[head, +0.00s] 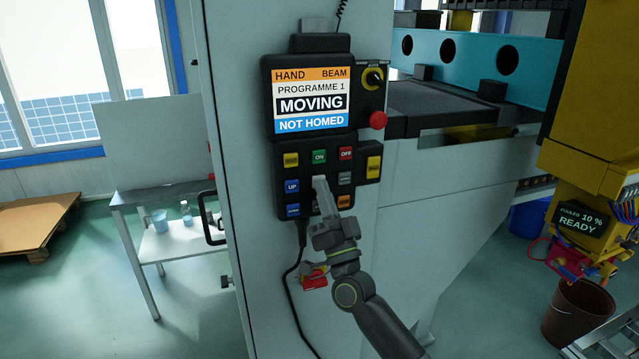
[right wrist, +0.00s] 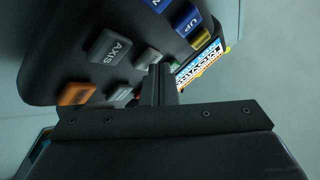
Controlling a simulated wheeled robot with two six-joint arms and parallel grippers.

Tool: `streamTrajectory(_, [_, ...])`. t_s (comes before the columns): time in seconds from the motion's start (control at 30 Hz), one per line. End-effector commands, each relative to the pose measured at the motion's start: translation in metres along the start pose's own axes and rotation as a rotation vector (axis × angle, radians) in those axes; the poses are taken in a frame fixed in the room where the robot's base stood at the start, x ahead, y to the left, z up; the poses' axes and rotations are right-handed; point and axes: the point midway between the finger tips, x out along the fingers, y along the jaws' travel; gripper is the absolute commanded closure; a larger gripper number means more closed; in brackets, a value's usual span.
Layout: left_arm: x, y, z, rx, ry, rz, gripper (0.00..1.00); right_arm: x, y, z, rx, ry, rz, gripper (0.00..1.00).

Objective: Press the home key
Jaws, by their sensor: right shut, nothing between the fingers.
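The hand panel (head: 309,226) hangs on a grey cabinet in the head view. Its keys include green ON, red OFF, blue UP (head: 292,186), a lower blue key (head: 293,210) and an orange key (head: 344,201). I cannot read a HOME label on any key. The screen (head: 311,104) reads "MOVING" and "NOT HOMED". My right gripper (head: 320,183) is shut and empty, its tip over the middle of the keypad, hiding part of it. In the right wrist view the fingers (right wrist: 160,82) point between a grey key and the screen; the orange key (right wrist: 76,94) and AXIS key (right wrist: 111,47) are beside them. Contact is unclear.
A red knob (head: 378,120) and a rotary switch (head: 373,78) sit right of the screen. A cable hangs below the panel, near a red item (head: 314,282) behind my right arm. A yellow machine head (head: 590,150) reading "READY" is at right. A table (head: 150,192) stands left.

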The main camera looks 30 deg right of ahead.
Motion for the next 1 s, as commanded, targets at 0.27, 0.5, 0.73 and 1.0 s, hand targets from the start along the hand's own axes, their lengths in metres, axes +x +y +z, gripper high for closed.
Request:
streamTrajectory(0.27, [0.0,0.0,0.0,0.0,0.0,0.0,0.62,0.002,0.001,0.001,0.0,0.0,0.0,1.0])
streamTrajectory(0.5, [0.0,0.0,0.0,0.0,0.0,0.0,0.62,0.001,0.001,0.001,0.0,0.0,0.0,1.0])
streamTrajectory(0.73, [-0.006,0.0,-0.001,0.0,0.0,0.0,0.62,-0.005,-0.004,-0.004,-0.001,-0.001,0.0,1.0])
streamTrajectory(1.0, [-0.007,0.0,-0.001,0.0,0.0,0.0,0.62,-0.01,-0.007,-0.007,-0.001,0.0,0.0,1.0])
